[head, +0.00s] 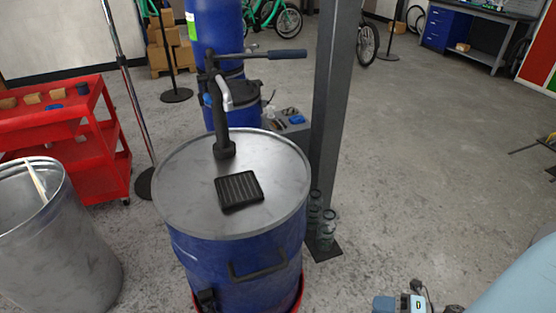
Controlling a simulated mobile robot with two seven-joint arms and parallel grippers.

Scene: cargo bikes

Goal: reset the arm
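Neither of my grippers can be made out in the head view. A blue drum (240,265) with a bare grey metal lid (180,190) stands in the middle. A black upright post (222,130) rises at the back of the lid. Near its top, a dark handle (288,54) extends to the right. I cannot tell whether the post is fixed to the lid. A black slatted pad (239,190) lies flat on the lid in front of the post.
A grey metal bin (65,260) and a red shelf cart (95,135) stand left. A grey column (338,100) rises right of the drum, with glass jars (326,230) at its foot. A light blue surface (520,280) fills the lower right corner. Floor is open at right.

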